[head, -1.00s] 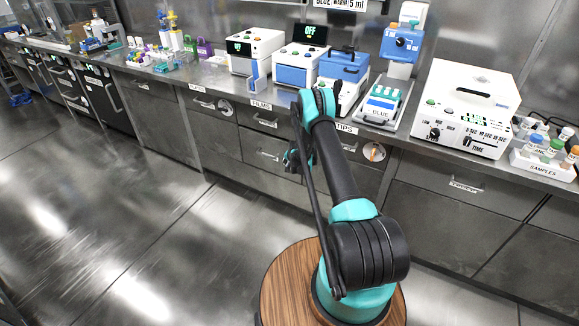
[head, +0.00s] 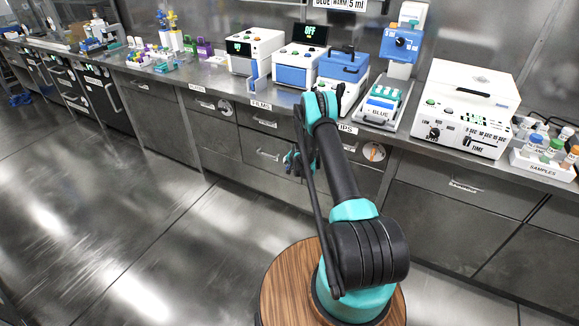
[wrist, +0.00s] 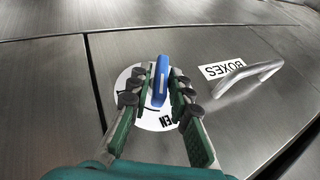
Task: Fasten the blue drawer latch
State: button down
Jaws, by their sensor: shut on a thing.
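The blue drawer latch (wrist: 160,80) is a narrow blue handle on a round white dial (wrist: 124,84) on a steel drawer front. In the wrist view it points nearly straight up the picture, tilted slightly. The letters "PEN" show on the dial below it; the rest of the dial's print is hidden by my fingers. My gripper (wrist: 158,88) is shut on the latch, with one finger on each side. In the head view my gripper (head: 292,162) is low in front of the drawers, and my arm hides the latch.
A drawer labelled BOXES with a metal bar handle (wrist: 250,76) is right of the latch in the wrist view. In the head view, another round dial (head: 374,152) is on the drawer right of my arm. The counter above carries several lab devices. The floor at left is clear.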

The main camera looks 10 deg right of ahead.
jog(key=shift+s+t+y, duration=0.1)
jog(key=shift+t+y, duration=0.5)
jog(key=shift+y, duration=0.1)
jog(key=shift+d, duration=0.1)
jog(key=c, duration=1.6)
grip_release()
jog(key=shift+o, duration=0.2)
jog(key=v, duration=0.7)
jog(key=shift+s+r, duration=0.15)
jog(key=shift+s, duration=0.05)
